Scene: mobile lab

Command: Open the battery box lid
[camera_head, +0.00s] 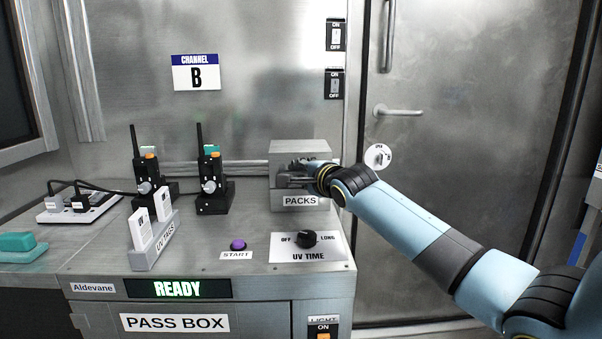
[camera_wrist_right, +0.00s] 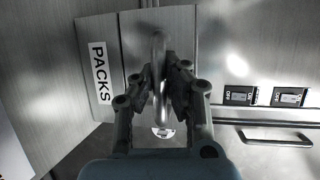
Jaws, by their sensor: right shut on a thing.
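The battery box is a grey metal box labelled PACKS (camera_head: 284,200) at the back right of the bench. Its lid (camera_head: 300,147) is the upper part; I cannot tell whether it is slightly raised. My right gripper (camera_head: 288,180) is at the front of the box and hides part of a second label there. In the right wrist view the gripper (camera_wrist_right: 163,88) is shut on the lid's bar handle (camera_wrist_right: 160,65), with a finger on each side. The box's PACKS face (camera_wrist_right: 90,50) shows to the left of the fingers. My left gripper is not in view.
Two black radios (camera_head: 211,190) stand left of the box. A UV TIME dial (camera_head: 306,239) and purple START button (camera_head: 238,244) lie in front. A UV PASS holder (camera_head: 154,246) with white cards stands further left. A metal door (camera_head: 440,180) is at right.

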